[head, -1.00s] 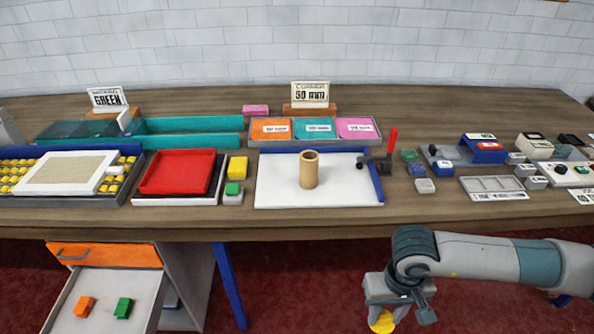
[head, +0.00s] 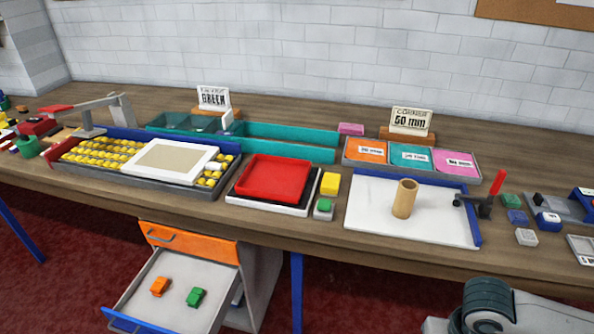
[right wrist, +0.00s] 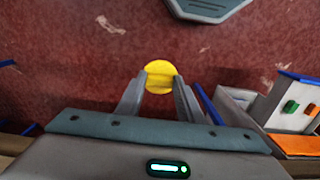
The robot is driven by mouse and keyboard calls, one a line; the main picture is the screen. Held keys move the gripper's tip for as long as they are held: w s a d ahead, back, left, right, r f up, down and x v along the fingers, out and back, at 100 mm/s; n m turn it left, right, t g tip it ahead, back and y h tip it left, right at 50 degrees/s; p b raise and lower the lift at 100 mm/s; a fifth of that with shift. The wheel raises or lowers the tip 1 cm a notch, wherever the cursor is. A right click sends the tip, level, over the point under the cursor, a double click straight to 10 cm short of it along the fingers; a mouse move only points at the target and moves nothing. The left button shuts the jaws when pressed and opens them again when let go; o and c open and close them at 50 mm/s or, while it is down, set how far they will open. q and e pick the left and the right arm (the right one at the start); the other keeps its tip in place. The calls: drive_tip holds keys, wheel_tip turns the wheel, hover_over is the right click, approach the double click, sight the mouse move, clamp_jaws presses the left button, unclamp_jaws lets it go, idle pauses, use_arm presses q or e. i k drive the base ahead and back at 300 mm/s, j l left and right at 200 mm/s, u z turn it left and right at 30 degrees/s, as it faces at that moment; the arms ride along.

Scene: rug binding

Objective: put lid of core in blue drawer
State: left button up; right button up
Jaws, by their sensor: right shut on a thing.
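A round yellow lid (right wrist: 160,69) is between the fingertips of my right gripper (right wrist: 160,84), which is shut on it over the red floor in the right wrist view. In the head view only part of my right arm shows at the bottom right; its gripper and the lid are out of frame. The blue drawer (head: 124,322) is pulled open below the table, under a shut orange drawer (head: 189,243). An orange piece and a green piece lie in it, with bare floor around them. The tan core (head: 405,199) stands upright and open-topped on a white board. My left gripper is not in view.
The table's front edge (head: 330,246) overhangs the drawer unit, and a blue table leg (head: 297,293) stands right of it. The open drawer also shows at the right of the right wrist view (right wrist: 292,122). Red floor lies clear between the unit and my right arm.

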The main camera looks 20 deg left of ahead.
sight(169, 313)
drive_tip(key=j, duration=3.7)
drive_tip(key=i+z, duration=0.05)
